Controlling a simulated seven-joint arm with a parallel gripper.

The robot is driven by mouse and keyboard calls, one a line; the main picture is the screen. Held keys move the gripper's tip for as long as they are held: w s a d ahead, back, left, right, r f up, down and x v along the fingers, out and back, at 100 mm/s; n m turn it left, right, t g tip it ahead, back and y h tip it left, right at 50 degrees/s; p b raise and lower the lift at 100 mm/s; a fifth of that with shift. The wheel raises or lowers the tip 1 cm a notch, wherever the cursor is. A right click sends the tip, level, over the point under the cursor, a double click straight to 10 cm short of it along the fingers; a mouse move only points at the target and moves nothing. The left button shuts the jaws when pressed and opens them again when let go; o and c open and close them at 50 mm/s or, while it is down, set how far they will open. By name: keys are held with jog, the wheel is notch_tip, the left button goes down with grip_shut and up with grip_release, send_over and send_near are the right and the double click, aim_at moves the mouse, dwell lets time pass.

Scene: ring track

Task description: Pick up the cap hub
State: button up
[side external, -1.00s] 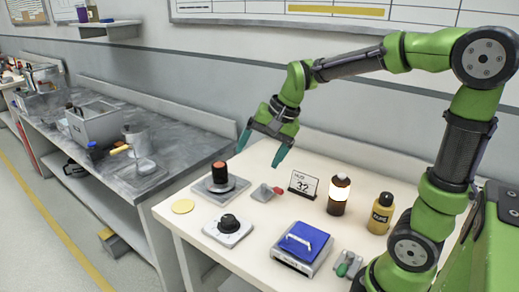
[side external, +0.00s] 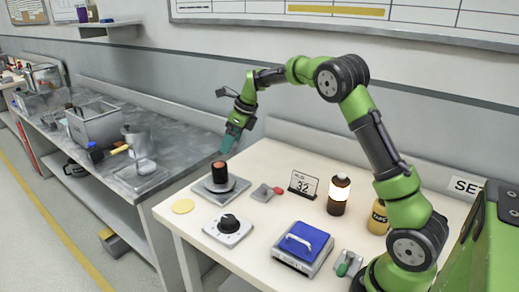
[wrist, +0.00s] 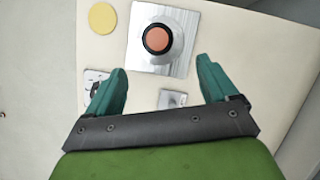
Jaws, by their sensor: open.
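The cap hub, which I take to be the black upright cylinder with an orange top (side external: 219,173), stands on a silver disc on a square metal plate (side external: 236,190) at the table's far left. In the wrist view the hub's orange top (wrist: 157,39) shows from above, ringed in black, with the plate (wrist: 185,66) around it. My gripper (side external: 228,146) has teal fingers and is above the hub, apart from it. In the wrist view my gripper (wrist: 158,80) is open with nothing between the fingers, and the hub lies beyond the fingertips.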

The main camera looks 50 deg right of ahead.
aim_at(220, 165)
jog(key=x, duration=0.7)
jog(key=shift+f, duration=0.15)
jog(key=shift+x, duration=2.8)
jog(key=shift+w+a, duration=0.1)
jog(key=shift+a, duration=0.1)
jog(key=c, duration=1.3)
jog(key=shift+c, duration=0.2)
jog(key=shift+r, duration=0.2)
